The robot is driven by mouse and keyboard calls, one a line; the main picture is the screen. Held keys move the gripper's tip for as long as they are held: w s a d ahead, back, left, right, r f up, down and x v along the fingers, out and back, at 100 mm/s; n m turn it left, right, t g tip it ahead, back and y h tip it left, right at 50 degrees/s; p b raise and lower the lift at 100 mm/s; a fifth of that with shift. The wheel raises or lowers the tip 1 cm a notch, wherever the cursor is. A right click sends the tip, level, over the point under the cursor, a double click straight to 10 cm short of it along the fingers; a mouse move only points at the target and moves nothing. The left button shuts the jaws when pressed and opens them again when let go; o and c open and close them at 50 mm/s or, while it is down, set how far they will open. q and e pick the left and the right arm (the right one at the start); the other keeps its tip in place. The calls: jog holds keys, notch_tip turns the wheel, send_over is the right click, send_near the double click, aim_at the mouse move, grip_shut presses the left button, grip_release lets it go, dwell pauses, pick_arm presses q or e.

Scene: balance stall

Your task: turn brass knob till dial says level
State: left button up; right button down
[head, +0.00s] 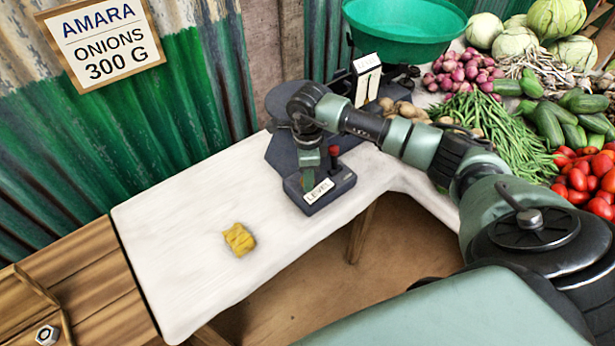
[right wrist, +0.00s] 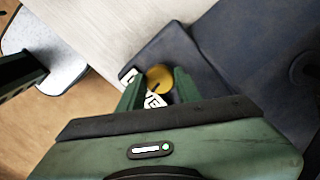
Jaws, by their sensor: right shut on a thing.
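The dark scale base (head: 345,182) stands on the white table, with a "LEVEL" label (head: 318,191) on its front. My right gripper (head: 308,180) reaches down to it from above. In the right wrist view, the brass knob (right wrist: 160,76) sits between the two green fingertips (right wrist: 158,88), and the gripper is shut on it. In the head view the knob is hidden by my gripper. An upright white dial panel (head: 368,82) stands behind my wrist; its marks are too small to read. My left gripper is out of view.
A red-topped part (head: 334,151) stands on the base close to my gripper. A green pan (head: 405,28) is behind. Vegetables, including red onions (head: 460,72) and green beans (head: 490,130), fill the right side. A yellow cloth (head: 239,239) lies on the otherwise clear white table (head: 190,215).

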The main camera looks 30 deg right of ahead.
jog(key=m+b, duration=0.1)
jog(key=m, duration=0.4)
jog(key=shift+m, duration=0.4)
dwell(0.3)
jog(key=c, duration=1)
grip_release()
jog(key=shift+o, duration=0.2)
notch_tip(320, 180, up, 8)
jog(key=shift+f+b, duration=0.1)
jog(key=shift+b, duration=0.4)
